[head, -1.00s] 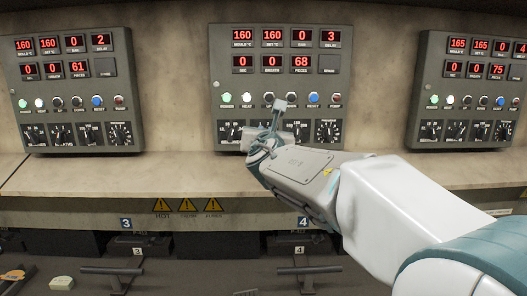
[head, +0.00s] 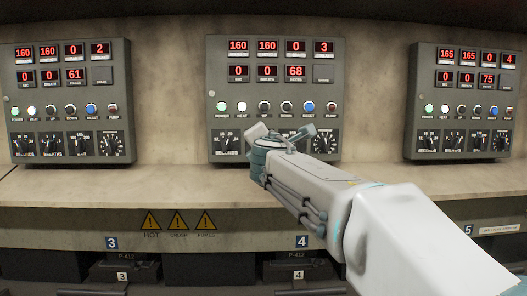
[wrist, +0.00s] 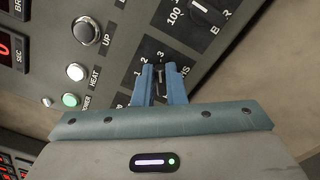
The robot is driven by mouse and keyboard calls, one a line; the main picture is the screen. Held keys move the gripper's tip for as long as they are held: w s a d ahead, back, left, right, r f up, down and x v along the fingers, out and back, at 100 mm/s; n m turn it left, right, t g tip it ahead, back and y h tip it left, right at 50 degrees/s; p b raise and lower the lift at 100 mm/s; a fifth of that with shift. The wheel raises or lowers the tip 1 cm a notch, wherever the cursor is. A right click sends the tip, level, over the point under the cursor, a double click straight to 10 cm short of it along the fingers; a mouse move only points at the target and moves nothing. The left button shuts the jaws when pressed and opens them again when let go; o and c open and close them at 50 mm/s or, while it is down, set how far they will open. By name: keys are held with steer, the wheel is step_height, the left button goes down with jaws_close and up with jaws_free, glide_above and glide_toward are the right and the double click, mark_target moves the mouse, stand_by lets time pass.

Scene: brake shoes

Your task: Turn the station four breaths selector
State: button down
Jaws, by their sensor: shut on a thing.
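The station four panel (head: 276,60) is the middle grey box on the wall, above the label 4 (head: 302,241). In the head view my gripper (head: 272,136) is at its lower row of dials and hides the breaths selector. In the wrist view the breaths selector (wrist: 159,70) shows as a small knob on a dark plate with the numbers 1, 2, 3 and a partly covered label. My two blue fingers are shut on this knob, one on each side. The knob's exact pointer setting is hard to tell.
A seconds dial (head: 227,142) is left of my gripper, and a pressure dial (head: 326,142) is right. Lamps and buttons sit just above. Similar panels stand left (head: 70,90) and right (head: 465,90). A ledge (head: 120,190) runs below.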

steer(key=shift+f+m, duration=0.1)
steer(key=shift+m, duration=0.4)
steer(key=c, duration=1.5)
jaws_free()
steer(key=shift+s, duration=0.1)
steer(key=s, duration=0.4)
steer(key=s+b, duration=0.1)
steer(key=s, duration=0.8)
steer(key=shift+s+a, duration=0.25)
steer(key=shift+s, duration=0.1)
